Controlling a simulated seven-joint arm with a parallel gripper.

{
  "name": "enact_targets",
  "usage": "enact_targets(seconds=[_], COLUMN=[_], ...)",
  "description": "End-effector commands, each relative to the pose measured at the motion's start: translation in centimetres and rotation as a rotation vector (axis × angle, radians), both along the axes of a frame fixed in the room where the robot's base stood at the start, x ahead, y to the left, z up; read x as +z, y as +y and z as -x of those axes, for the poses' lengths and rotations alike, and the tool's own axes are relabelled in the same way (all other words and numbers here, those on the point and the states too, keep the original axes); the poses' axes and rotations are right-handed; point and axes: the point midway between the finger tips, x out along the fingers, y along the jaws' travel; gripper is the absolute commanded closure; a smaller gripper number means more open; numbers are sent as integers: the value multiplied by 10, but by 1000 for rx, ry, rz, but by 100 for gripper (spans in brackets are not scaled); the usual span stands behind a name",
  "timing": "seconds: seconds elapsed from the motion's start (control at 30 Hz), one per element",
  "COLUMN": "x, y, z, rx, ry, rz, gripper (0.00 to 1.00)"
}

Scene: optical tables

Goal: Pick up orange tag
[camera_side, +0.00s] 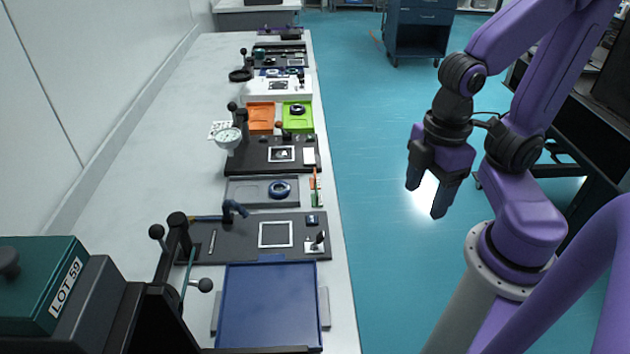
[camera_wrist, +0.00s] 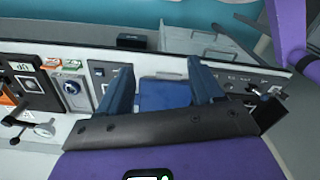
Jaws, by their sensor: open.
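A strip of small coloured pieces (camera_side: 316,188) lies at the bench's right edge, too small to read. My gripper (camera_side: 427,190) hangs over the floor, right of the bench and apart from everything on it. In the wrist view its two fingers (camera_wrist: 160,85) are spread and empty, with an orange patch (camera_wrist: 6,99) at the left edge.
The bench holds a blue tray (camera_side: 268,305), a dark board with a lever (camera_side: 232,208), a grey tray with a blue ring (camera_side: 280,189) and a dial gauge (camera_side: 228,138). A green LOT 59 box (camera_side: 40,285) stands front left. The bench's left strip is clear.

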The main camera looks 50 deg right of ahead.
Motion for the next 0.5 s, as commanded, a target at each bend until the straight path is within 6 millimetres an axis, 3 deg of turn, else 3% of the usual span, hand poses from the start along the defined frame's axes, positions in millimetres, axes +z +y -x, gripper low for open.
enact_targets(seconds=[0.23,0.5], x=[-9,-32], y=[-3,-8], z=[-7,-34], rx=[-179,-723], ry=[100,413], rz=[30,46], gripper=[34,34])
